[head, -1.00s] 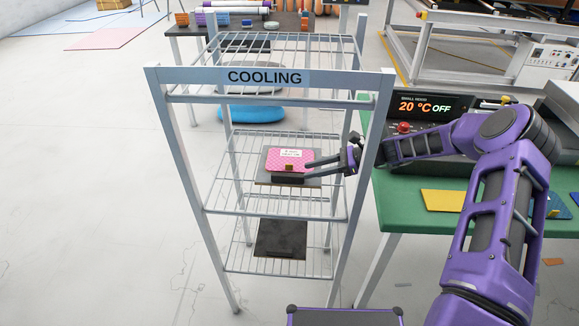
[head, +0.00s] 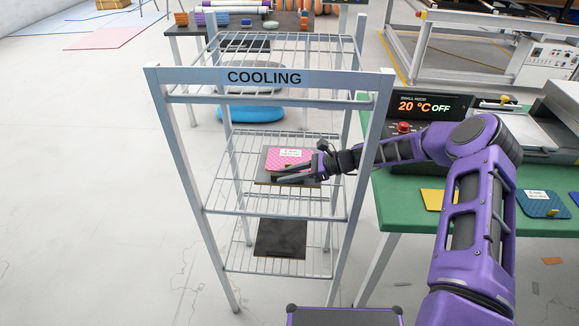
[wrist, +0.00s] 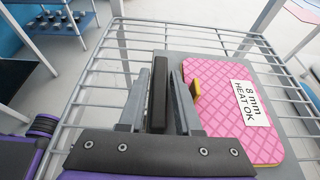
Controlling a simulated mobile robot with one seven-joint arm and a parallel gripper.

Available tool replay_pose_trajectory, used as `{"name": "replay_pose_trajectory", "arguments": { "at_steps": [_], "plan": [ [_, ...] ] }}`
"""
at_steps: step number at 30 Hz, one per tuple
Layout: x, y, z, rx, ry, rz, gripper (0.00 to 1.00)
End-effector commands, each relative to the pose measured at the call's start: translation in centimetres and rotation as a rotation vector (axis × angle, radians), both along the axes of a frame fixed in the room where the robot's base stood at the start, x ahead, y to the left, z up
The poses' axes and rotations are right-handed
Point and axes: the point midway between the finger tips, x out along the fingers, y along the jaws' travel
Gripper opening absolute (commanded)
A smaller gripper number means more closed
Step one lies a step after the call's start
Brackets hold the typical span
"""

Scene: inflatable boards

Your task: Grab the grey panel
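A grey panel (head: 263,167) lies on the middle shelf of the cooling rack. In the wrist view it shows as a grey margin (wrist: 290,164) around a pink board lying on it. A dark upright bar (wrist: 158,88), apparently the panel's handle, stands at its near side. My gripper (head: 283,174) reaches in from the right, low over the panel's front. In the wrist view its fingers (wrist: 160,102) are apart, one on each side of the bar, with no clear grip on it. The bar is hidden behind my fingers in the head view.
The pink board (wrist: 228,100) has a white label and a yellow tab close to my right finger. The rack (head: 205,76) has posts and wire shelves around my arm. A dark panel (head: 281,239) lies on the lower shelf. A green bench (head: 405,205) stands right.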

Motion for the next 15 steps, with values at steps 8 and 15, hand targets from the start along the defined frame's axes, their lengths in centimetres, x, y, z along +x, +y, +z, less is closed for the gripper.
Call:
{"name": "replay_pose_trajectory", "arguments": {
  "at_steps": [8, 15],
  "plan": [
    [0.01, -0.02, 0.02, 0.0, 0.0, 0.0, 0.0],
    [0.01, -0.03, 0.03, 0.0, 0.0, 0.0, 0.0]
  ]
}}
